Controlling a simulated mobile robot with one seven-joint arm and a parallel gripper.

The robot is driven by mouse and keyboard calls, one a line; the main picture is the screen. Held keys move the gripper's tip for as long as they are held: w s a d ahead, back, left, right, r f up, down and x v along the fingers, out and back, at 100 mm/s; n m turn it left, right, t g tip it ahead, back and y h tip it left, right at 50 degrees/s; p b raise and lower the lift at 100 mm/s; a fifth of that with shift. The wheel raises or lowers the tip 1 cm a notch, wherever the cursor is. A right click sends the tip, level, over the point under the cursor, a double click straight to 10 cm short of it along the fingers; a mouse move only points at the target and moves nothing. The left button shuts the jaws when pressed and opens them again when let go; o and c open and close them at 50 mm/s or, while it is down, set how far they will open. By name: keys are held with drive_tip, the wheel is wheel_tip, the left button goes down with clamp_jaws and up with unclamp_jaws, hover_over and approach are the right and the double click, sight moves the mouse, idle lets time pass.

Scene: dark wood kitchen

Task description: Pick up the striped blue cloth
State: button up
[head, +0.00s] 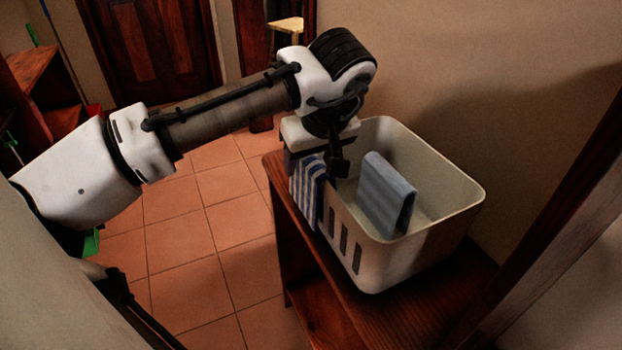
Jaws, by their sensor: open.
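The striped blue cloth (307,187), blue with pale stripes, hangs over the left rim of a white laundry basket (440,215). Its lower part drapes down outside the basket wall. My gripper (319,167) is open, pointing down right at the top of the cloth. One dark finger shows on the basket side of the cloth; the other is mostly hidden. The cloth's top edge is covered by my gripper, and I cannot tell whether the fingers touch it.
The basket stands on a dark wooden bench (375,308) against the wall. Open tiled floor (205,240) lies left of the bench. A wooden door frame edges the right side.

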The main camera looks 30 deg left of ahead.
drive_tip(key=shift+f, duration=0.25)
idle(0.3)
clamp_jaws()
drive_tip(key=shift+r, duration=0.1)
idle(0.4)
